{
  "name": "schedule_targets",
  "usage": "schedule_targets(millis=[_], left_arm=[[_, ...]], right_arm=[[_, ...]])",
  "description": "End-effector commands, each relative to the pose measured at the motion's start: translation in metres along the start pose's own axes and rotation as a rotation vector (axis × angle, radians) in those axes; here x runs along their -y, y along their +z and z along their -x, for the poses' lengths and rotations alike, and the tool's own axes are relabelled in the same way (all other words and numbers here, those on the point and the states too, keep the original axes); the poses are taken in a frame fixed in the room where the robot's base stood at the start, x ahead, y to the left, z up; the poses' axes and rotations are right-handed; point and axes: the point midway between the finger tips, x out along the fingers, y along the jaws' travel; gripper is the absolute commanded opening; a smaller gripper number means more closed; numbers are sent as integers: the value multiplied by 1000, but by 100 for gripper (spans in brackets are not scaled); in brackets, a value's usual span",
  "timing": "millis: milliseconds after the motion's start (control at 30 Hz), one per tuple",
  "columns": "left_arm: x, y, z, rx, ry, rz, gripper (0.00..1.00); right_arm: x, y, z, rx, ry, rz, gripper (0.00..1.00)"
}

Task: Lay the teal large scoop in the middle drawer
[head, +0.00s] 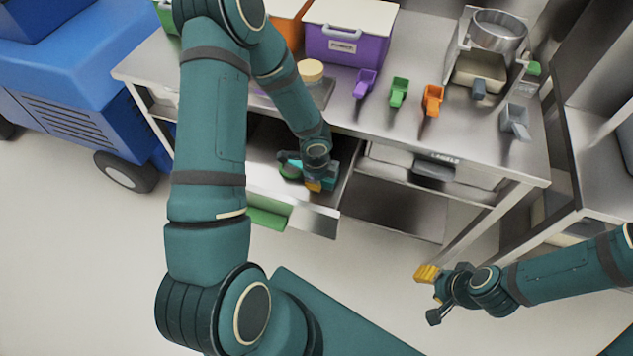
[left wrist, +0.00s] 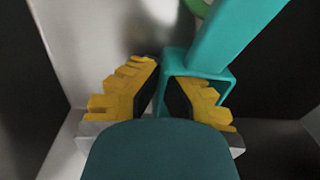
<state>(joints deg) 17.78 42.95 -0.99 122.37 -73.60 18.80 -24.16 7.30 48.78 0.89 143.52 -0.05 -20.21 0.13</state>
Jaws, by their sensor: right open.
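The teal large scoop (head: 328,172) is low inside an open drawer (head: 315,220) under the bench, partly hidden by my left arm. In the left wrist view its handle (left wrist: 240,32) slants up to the right. My left gripper (head: 314,184) reaches down into the drawer. In the left wrist view its yellow fingers (left wrist: 163,85) close on one wall of the scoop, with one finger inside the scoop's bowl. I cannot tell whether the scoop touches the drawer floor. My right gripper (head: 430,295) is open and empty over the floor at the right.
Purple (head: 364,83), green (head: 398,92), orange (head: 432,99) and grey (head: 514,121) scoops lie on the bench top. A purple bin (head: 340,45) stands behind. A closed drawer (head: 400,158) is to the right.

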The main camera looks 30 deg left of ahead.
Motion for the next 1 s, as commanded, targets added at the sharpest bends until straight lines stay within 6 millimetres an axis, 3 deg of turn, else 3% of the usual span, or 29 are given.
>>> schedule_targets(millis=[267, 300, 400, 800, 1000], left_arm=[[0, 0, -2, 0, -1, 1, 0], [0, 0, -2, 0, -1, 1, 4], [0, 0, -1, 0, -1, 1, 34], [0, 0, 3, -1, -1, 1, 34], [1, 0, 38, -1, -4, 3, 34]], right_arm=[[-1, 0, -3, -2, 0, 0, 46], [-1, 0, -3, -2, 0, 0, 46], [-1, 0, -2, -2, 0, 0, 46], [1, 0, 2, 0, 0, 0, 46], [6, 1, 17, 6, 0, -1, 46]])
